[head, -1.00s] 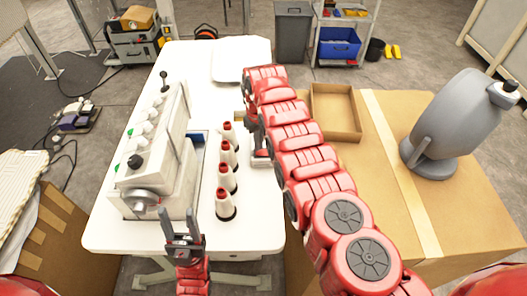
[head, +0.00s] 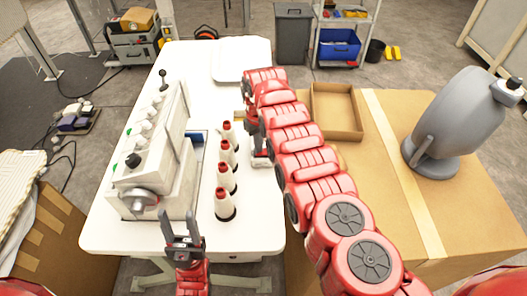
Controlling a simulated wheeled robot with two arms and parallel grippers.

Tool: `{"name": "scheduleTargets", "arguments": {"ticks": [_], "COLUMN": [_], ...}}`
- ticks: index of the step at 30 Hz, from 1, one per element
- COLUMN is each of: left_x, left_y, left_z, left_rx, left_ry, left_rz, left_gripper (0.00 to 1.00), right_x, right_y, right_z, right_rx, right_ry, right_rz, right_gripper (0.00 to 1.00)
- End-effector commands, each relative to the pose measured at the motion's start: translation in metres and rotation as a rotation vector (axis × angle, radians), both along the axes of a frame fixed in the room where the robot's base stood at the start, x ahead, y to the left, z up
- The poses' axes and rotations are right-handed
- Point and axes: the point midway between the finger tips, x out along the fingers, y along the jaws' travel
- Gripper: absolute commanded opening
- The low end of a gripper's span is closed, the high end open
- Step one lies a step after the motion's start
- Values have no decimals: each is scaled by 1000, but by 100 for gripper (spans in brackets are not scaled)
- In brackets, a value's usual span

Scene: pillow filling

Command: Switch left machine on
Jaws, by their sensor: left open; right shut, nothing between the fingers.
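The left machine (head: 165,165), a white sewing machine with a silver handwheel (head: 139,199), stands on the left part of the white table (head: 120,236). A row of several red-topped thread cones (head: 224,203) stands to its right. My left gripper (head: 181,222) is open and empty at the table's front edge, fingers pointing up, just right of and in front of the handwheel, apart from it. My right arm reaches over the table's right side; its gripper (head: 261,158) is shut beside the cones, its fingertips partly hidden. No switch can be made out.
A cardboard box (head: 470,215) stands right of the table, carrying an open cardboard tray (head: 337,110) and a grey rounded device (head: 455,120). A white tray (head: 240,67) lies at the table's far end. Another cardboard box (head: 60,240) is at lower left.

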Motion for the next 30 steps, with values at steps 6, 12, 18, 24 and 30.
{"name": "scheduleTargets", "arguments": {"ticks": [6, 12, 18, 24, 30], "left_x": [0, 0, 0, 0, 0], "left_y": [0, 0, 0, 0, 0], "left_z": [7, 24, 34, 39, 41], "left_rx": [0, 0, 0, 0, 0], "left_ry": [0, 0, 0, 0, 0], "left_rz": [0, 0, 0, 0, 0], "left_gripper": [50, 50, 50, 50, 50], "right_x": [0, 0, 0, 1, 0], "right_y": [0, 0, 0, 0, -1], "right_z": [7, 26, 43, 58, 70], "right_rx": [0, 0, 0, 1, 0], "right_ry": [1, 1, 0, -1, 1], "right_rz": [-1, -1, -1, -1, -1], "right_gripper": [0, 0, 0, 0, 0]}}
